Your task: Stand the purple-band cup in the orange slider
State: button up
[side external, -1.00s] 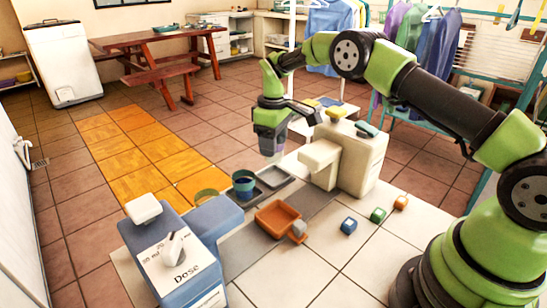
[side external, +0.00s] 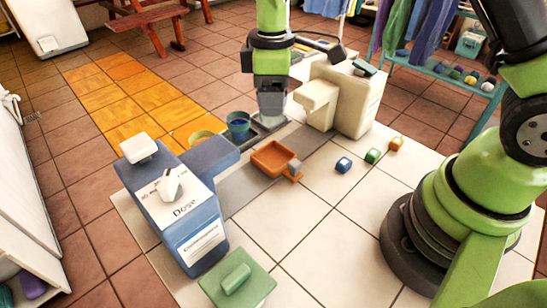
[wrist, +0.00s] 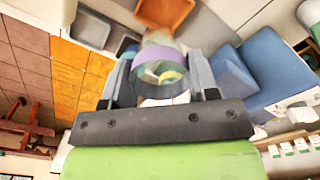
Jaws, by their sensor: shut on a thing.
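The purple-band cup (wrist: 160,65) is between my gripper's fingers in the wrist view, with its open mouth facing the camera. My gripper (wrist: 162,82) is shut on it. In the side external view my gripper (side external: 271,108) points down, behind and a little above the orange slider; the cup is mostly hidden between the fingers there. The orange slider (side external: 273,158) is a shallow, empty tray with a grey knob at its right corner. It also shows at the top of the wrist view (wrist: 165,12), apart from the cup.
The blue dispenser (side external: 180,215) is at left, the cream dispenser (side external: 345,100) close at right. Blue, green and orange blocks lie right of the slider on open tiles.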

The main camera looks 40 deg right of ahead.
aim_at(274, 120)
jog(key=f, duration=0.5)
jog(key=shift+s+a, duration=0.15)
jog(key=shift+s, duration=0.2)
jog(key=shift+f, duration=2.5)
jog(key=shift+f, duration=0.1)
jog(key=o, duration=0.9)
